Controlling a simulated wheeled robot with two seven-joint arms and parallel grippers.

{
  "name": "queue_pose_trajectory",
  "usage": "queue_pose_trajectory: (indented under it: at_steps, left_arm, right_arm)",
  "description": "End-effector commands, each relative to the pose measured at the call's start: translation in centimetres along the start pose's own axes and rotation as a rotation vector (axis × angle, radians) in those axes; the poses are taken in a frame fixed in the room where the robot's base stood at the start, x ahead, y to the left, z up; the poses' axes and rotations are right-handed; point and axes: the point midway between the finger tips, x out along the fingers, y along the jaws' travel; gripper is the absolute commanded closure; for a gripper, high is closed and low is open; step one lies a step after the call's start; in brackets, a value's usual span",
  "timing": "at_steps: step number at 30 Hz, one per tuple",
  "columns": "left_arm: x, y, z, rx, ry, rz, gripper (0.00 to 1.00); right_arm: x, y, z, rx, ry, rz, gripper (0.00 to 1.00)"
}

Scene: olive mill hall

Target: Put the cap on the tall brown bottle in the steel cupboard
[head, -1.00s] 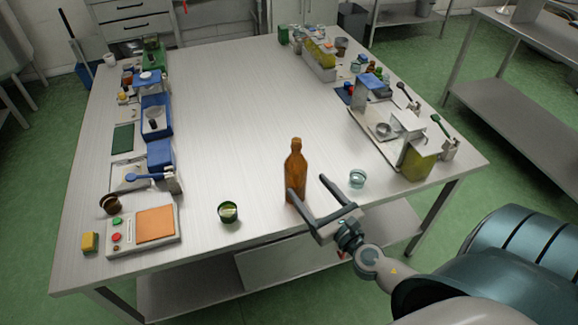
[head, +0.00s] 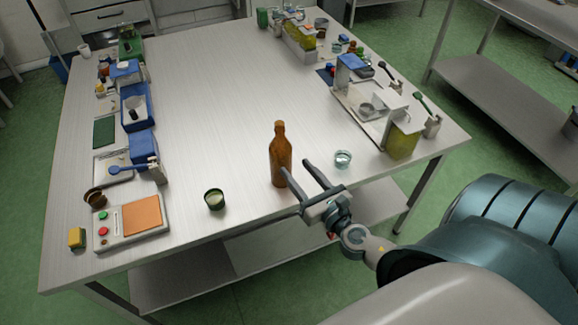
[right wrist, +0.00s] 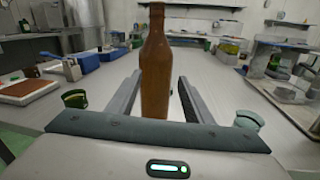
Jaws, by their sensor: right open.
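The tall brown bottle (head: 277,158) stands upright near the table's front edge. I cannot identify a steel cupboard for certain. My left gripper is out of view.
A dark green cup (head: 214,199) stands left of the bottle and a clear glass jar (head: 343,159) to the right. A control box with an orange pad (head: 141,217) is at front left. Equipment lines both sides of the table (head: 215,110); its middle is clear.

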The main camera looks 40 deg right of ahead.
Motion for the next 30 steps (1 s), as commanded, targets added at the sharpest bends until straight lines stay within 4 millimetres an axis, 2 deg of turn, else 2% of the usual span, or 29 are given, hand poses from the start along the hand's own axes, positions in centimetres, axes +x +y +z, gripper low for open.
queue_pose_trajectory:
  at_steps: [5, 7, 11, 13, 15, 21, 30]
  left_arm:
    - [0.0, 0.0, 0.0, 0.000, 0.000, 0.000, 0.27]
    - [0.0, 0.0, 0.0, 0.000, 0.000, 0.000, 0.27]
    - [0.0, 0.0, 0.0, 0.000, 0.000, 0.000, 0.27]
    - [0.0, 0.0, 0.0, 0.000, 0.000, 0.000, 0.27]
    - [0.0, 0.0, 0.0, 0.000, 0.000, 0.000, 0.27]
    - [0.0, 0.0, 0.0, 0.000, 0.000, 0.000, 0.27]
    - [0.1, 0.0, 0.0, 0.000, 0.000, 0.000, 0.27]
  right_arm:
    - [-1.3, -1.5, 0.2, 0.358, 0.001, -0.150, 0.53]
    - [-2.3, -2.3, -0.3, 0.570, 0.004, -0.245, 0.53]
    - [-5.2, -3.4, -2.6, 1.027, 0.016, -0.469, 0.53]
    - [-7.2, -3.2, -4.5, 1.273, 0.028, -0.606, 0.53]
    - [-9.2, -2.6, -6.4, 1.478, 0.042, -0.738, 0.53]
    - [-13.8, 0.3, -10.7, 1.854, 0.082, -1.040, 0.53]
    - [-19.1, 5.6, -16.0, 2.161, 0.141, -1.432, 0.53]
